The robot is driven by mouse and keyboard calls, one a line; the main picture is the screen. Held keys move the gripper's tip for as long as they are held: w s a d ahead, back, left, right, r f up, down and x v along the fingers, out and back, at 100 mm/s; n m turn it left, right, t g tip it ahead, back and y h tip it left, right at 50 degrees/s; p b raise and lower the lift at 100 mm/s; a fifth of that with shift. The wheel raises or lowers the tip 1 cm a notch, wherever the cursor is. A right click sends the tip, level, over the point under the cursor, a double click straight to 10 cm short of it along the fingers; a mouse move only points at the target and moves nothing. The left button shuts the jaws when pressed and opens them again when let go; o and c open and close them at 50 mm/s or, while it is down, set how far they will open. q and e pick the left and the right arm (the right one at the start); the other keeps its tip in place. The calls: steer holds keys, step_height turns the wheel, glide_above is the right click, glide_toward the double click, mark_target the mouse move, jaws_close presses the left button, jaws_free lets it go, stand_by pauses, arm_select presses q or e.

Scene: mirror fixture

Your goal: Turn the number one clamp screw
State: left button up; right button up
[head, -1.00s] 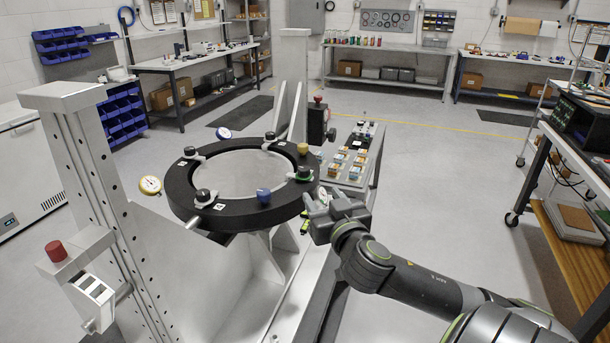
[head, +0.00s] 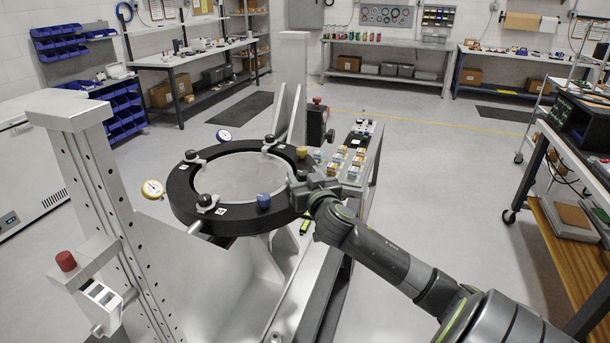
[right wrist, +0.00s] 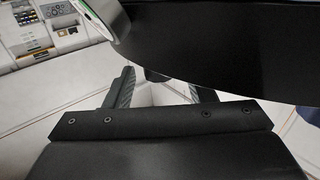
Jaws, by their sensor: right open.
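The mirror fixture's black ring (head: 235,222) holds a grey round mirror (head: 240,176). Clamps with black screw knobs sit around it: one at the left (head: 190,156), one at the back (head: 269,139), one at the front left (head: 205,199). The clamp at the ring's right is mostly hidden by my right gripper. The number tags are too small to read. My right gripper (head: 300,189) is at the ring's right edge; contact is unclear. Its two fingers (right wrist: 162,83) are apart in the right wrist view, with the black ring (right wrist: 220,45) close above them. My left gripper is out of view.
A blue knob (head: 264,201) and a yellow knob (head: 302,151) stand on the ring near my right gripper. Two dial gauges (head: 153,189) (head: 223,135) sit at its outer side. A metal column (head: 90,170) rises at left. A parts panel (head: 350,160) lies behind the gripper.

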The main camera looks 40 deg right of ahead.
steer(key=c, duration=1)
steer(key=shift+o, duration=0.2)
steer(key=shift+d+n+y, duration=0.1)
steer(key=shift+n+y, duration=0.2)
steer(key=shift+y, duration=0.1)
